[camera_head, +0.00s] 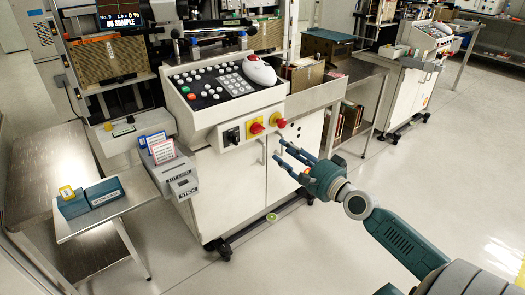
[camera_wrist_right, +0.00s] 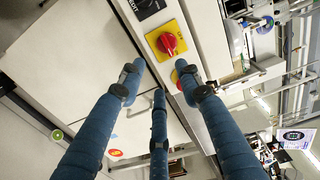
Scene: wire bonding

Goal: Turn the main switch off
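A red rotary switch on a yellow plate (camera_head: 256,128) is on the front of the white machine's control panel. In the right wrist view the red switch (camera_wrist_right: 168,43) shows just beyond my fingertips, near the top centre. My right gripper (camera_head: 281,150) is in front of the cabinet, below and to the right of this switch. In the right wrist view my gripper (camera_wrist_right: 161,78) has its three blue fingers spread, empty and apart from the switch. I cannot see my left gripper.
A black switch (camera_head: 232,135) sits left of the red one, and a red button (camera_head: 281,123) sits right of it. A sloped keypad panel (camera_head: 222,85) with a white trackball unit (camera_head: 260,71) is above. A grey card box (camera_head: 180,176) juts out at left.

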